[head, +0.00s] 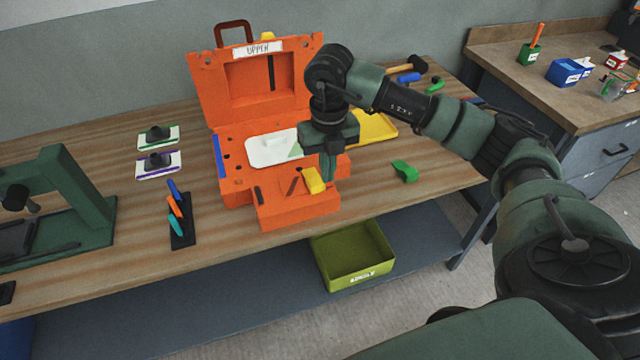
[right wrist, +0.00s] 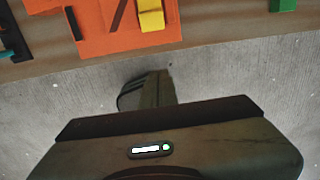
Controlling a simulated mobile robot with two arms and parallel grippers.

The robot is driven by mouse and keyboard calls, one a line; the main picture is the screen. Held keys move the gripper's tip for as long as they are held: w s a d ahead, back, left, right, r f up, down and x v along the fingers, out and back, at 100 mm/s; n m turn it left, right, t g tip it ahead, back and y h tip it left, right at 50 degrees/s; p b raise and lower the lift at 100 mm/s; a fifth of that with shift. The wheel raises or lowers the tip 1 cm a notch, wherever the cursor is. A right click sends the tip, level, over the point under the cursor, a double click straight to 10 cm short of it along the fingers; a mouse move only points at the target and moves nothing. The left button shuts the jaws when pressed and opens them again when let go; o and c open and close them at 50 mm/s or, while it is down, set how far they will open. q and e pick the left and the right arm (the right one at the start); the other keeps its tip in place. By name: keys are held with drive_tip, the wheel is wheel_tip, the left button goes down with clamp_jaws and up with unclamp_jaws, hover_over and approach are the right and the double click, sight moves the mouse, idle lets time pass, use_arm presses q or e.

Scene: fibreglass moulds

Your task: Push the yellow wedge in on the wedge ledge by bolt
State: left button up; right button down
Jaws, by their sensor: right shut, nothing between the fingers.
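The yellow wedge (head: 314,180) sits on the orange front ledge (head: 298,211) of the mould, near the ledge's right side. It also shows at the top of the right wrist view (right wrist: 151,16), on the orange ledge (right wrist: 108,40). My right gripper (head: 328,179) is shut and empty, pointing down just right of the wedge in the head view. I cannot tell whether its fingertips touch the wedge. A dark slot or bar lies on the ledge left of the wedge. I cannot make out the bolt clearly. My left gripper is not in view.
The orange mould's lid (head: 212,90) stands open behind, marked UPPER. A green block (head: 404,171) lies on the bench to the right, near a yellow tray (head: 376,127). A rack with coloured tools (head: 181,226) stands left. An olive bin (head: 352,262) sits below the bench edge.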

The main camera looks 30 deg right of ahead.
sight(320, 198)
drive_tip(key=w+f+p, duration=0.1)
drive_tip(key=f, duration=0.2)
drive_tip(key=f+p, duration=0.2)
drive_tip(key=f, duration=0.1)
drive_tip(key=w+f+p, duration=0.1)
drive_tip(key=f, duration=0.2)
drive_tip(key=shift+w+d+f+p, duration=0.25)
drive_tip(key=shift+w+f+p, duration=0.05)
drive_tip(key=shift+w, duration=0.05)
drive_tip(key=shift+w+d+f, duration=0.15)
drive_tip(key=shift+w+d, duration=0.05)
drive_tip(key=shift+w, duration=0.4)
